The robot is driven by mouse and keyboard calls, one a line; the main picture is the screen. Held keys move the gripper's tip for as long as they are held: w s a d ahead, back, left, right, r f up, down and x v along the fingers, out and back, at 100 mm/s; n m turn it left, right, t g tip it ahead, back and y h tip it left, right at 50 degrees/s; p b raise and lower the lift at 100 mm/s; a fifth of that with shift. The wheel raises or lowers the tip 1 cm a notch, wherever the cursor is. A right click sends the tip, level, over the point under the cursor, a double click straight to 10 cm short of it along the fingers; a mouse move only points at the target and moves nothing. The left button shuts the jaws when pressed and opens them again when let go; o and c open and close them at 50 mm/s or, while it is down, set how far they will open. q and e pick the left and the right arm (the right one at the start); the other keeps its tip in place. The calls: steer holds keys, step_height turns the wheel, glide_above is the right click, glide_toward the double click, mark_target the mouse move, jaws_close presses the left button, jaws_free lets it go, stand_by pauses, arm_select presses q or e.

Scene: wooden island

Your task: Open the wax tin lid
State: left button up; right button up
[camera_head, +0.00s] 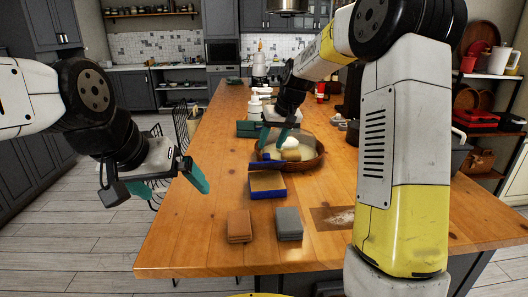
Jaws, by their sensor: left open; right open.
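I cannot tell for certain which thing is the wax tin. A wide round vessel (313,163) with a brown rim and a pale inside stands on the wooden island, with a rounded cream-coloured thing (290,143) in it. My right gripper (273,140) is open, fingers pointing down, at the vessel's far left side. I cannot tell whether it touches anything. No separate lid can be made out. My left gripper (170,184) is open and empty, off the island's left edge and well apart from the vessel.
The wooden island (190,235) has a blue box with a tan top (267,184) in front of the vessel. A brown block (239,226), a grey block (288,223) and a dark flat piece (333,218) lie near the front edge. A green box (249,128) stands behind.

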mark_target(265, 162)
steer(key=shift+x, duration=2.3)
steer(key=shift+c, duration=0.4)
jaws_close()
